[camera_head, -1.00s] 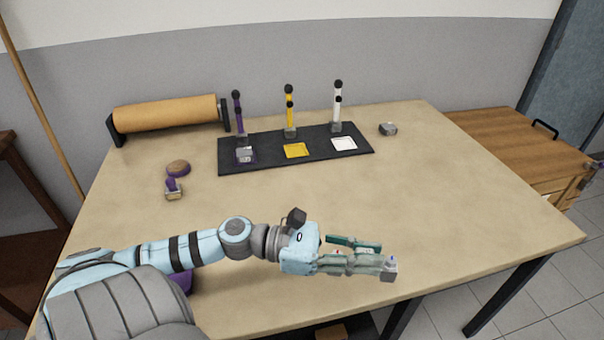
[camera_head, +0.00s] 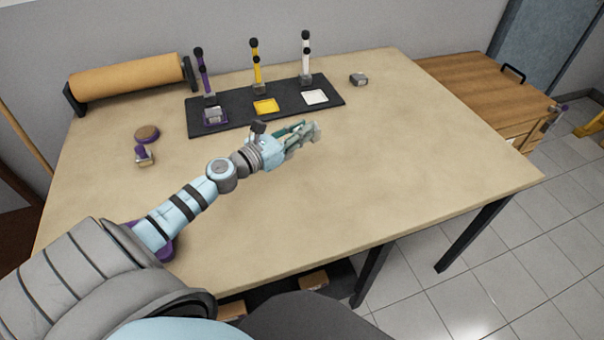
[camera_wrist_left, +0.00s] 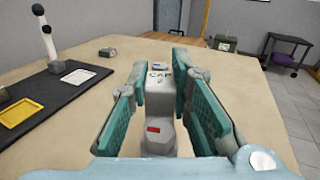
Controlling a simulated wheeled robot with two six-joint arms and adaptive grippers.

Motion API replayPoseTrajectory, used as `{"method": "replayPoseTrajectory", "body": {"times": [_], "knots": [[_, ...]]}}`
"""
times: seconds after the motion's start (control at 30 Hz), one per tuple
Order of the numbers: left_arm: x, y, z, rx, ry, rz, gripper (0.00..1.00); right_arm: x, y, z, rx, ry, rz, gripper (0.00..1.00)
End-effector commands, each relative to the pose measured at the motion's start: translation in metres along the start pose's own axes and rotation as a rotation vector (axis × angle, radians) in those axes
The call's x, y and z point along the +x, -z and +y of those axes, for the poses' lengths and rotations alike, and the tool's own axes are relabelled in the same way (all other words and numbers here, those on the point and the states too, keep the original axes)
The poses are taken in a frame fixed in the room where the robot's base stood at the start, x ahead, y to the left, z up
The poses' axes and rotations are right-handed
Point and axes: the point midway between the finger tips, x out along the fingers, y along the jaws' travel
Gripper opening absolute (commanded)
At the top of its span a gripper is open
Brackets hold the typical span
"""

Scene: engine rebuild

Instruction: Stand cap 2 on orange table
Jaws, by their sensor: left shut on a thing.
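Cap 2 (camera_wrist_left: 160,90) is a grey metal block with a "CAP 2" label and a small red mark in the left wrist view. My left gripper (camera_wrist_left: 160,100) is shut on it, with green finger pads on either side. In the head view my left gripper (camera_head: 300,135) is over the middle of the tan table (camera_head: 400,170), and the grey cap (camera_head: 312,131) shows at its fingertips. I cannot tell the exact height above the tabletop. No table that is clearly orange shows. My right gripper is not in view.
A black mat (camera_head: 238,116) with purple, yellow and white square trays and stamp-like posts lies behind the gripper. A grey block (camera_head: 359,79) sits near the back edge. A brown roll (camera_head: 130,77) stands at back left. A wooden bench (camera_head: 470,85) adjoins at right.

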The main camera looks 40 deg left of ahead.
Motion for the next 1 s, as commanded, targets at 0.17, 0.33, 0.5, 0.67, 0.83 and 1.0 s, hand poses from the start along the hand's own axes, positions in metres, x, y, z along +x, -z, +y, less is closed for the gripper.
{"method": "replayPoseTrajectory", "body": {"times": [0.17,0.33,0.5,0.67,0.83,1.0], "knots": [[0.002,0.076,0.003,-0.002,0.002,-0.002,0.0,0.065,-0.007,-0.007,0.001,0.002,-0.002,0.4],[0.002,0.096,0.003,0.0,0.004,-0.002,0.0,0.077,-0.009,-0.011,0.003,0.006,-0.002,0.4],[0.003,0.127,0.004,0.0,0.005,-0.002,0.0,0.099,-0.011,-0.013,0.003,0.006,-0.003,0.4],[0.003,0.127,0.004,0.002,0.005,-0.002,0.0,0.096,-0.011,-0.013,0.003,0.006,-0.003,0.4],[0.003,0.128,0.004,0.002,0.005,-0.002,0.0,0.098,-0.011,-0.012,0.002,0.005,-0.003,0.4],[0.002,0.129,0.004,0.002,0.004,-0.001,0.38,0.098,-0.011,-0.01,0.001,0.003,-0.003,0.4]]}}
